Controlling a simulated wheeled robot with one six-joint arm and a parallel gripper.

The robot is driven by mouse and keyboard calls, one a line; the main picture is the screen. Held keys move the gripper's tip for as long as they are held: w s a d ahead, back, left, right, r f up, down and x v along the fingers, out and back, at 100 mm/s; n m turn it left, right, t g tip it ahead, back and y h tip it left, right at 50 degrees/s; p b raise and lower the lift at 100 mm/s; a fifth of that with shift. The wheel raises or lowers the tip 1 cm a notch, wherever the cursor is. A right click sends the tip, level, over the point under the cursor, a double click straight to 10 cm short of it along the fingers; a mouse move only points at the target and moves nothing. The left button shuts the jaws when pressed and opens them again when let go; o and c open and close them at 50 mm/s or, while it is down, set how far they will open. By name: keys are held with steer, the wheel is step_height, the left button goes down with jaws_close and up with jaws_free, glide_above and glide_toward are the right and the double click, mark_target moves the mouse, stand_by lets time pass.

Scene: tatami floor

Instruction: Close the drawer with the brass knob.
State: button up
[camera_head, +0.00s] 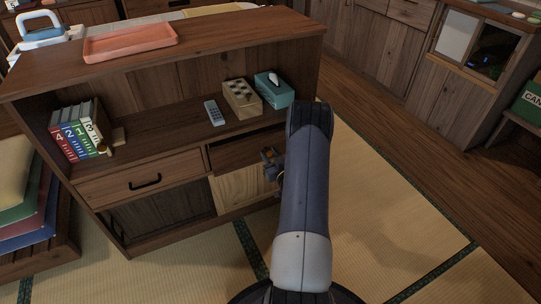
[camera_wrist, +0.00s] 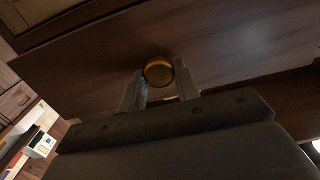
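The drawer (camera_head: 231,158) is in the right half of the low wooden cabinet. A dark gap shows above its front, so it appears pulled out somewhat. My arm hides its right end. In the wrist view, the brass knob (camera_wrist: 158,71) stands out from the brown drawer front (camera_wrist: 228,48). My gripper (camera_wrist: 161,83) has one finger on each side of the knob, with no clear gap, and looks shut on it. In the head view, my gripper (camera_head: 270,158) is small at the drawer front, partly behind my arm.
A second drawer (camera_head: 128,186) with a black handle is at left, looking shut. The cabinet's shelf (camera_head: 170,128) holds books, a remote, a wooden block and a tissue box. A pink tray (camera_head: 130,41) lies on top. Tatami (camera_head: 385,215) at right is clear.

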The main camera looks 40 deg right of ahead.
mark_target(265, 148)
jaws_close()
steer(key=shift+b+x, duration=1.2)
steer(key=shift+x, duration=0.8)
steer(key=shift+w+r, duration=0.1)
steer(key=shift+w, duration=0.05)
steer(key=o, duration=0.5)
jaws_free()
steer(key=shift+w, duration=0.1)
steer(key=shift+o, duration=0.2)
steer(key=p+v, duration=0.2)
steer(key=v, duration=0.9)
